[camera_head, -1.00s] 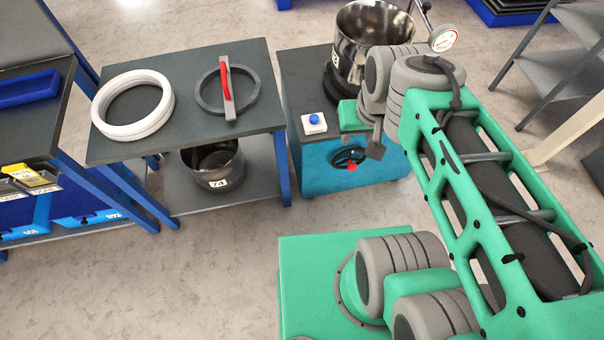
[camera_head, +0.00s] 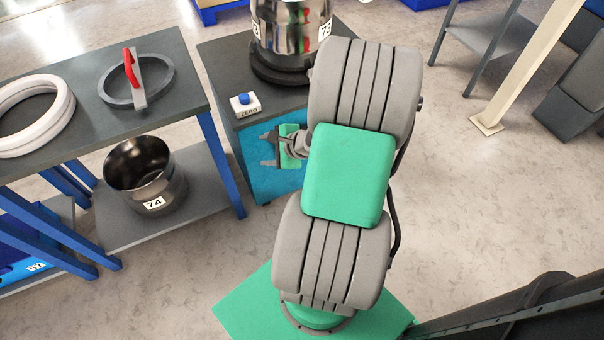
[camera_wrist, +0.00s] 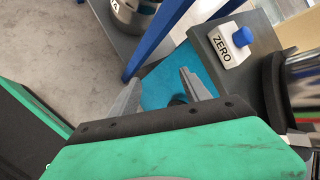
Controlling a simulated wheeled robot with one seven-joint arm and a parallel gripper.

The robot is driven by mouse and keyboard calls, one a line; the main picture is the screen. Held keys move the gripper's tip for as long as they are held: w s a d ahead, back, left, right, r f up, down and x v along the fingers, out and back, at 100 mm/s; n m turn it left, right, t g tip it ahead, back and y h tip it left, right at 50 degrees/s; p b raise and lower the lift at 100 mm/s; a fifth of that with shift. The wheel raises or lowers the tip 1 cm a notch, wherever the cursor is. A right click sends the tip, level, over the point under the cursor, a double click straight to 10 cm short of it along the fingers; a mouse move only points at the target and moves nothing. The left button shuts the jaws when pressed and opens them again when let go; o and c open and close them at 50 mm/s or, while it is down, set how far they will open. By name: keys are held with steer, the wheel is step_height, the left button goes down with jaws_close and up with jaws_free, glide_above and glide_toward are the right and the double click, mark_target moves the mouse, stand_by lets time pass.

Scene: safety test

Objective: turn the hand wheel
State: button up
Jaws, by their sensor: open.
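The hand wheel, black with a red knob on the cabinet front in the earlier head view, is hidden behind my gripper and arm in the head view now. In the wrist view a small dark shape (camera_wrist: 178,100) shows at the base of the right finger; it may be part of the wheel. My gripper (camera_head: 266,149) is open and in front of the teal cabinet (camera_head: 262,184), its fingers pointing left. In the wrist view the spread fingers (camera_wrist: 161,77) have nothing visible gripped between them, with the teal panel behind. Contact with the wheel cannot be told.
On the cabinet top are a ZERO box with a blue button (camera_head: 245,104) and a shiny pot (camera_head: 290,30). Left stands a table (camera_head: 168,65) with a white ring (camera_head: 70,112) and a grey ring with red handle (camera_head: 132,70). Pot 74 (camera_head: 150,190) is on its lower shelf.

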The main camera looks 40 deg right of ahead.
steer(key=s+d+f+m+t+h+b, duration=0.2)
steer(key=s+d+f+m+h+b, duration=0.1)
steer(key=d+f+m, duration=0.4)
steer(key=s+d+f+m+t+h+b, duration=0.1)
steer(key=s+d+f+m+h+b, duration=0.2)
steer(key=d+f+m, duration=0.45)
steer(key=w+m+b, duration=0.1)
steer(key=w+b, duration=0.1)
steer(key=w, duration=0.4)
steer(key=shift+w+f+t, duration=0.3)
steer(key=shift+w, duration=0.1)
steer(key=shift+a, duration=0.1)
jaws_close()
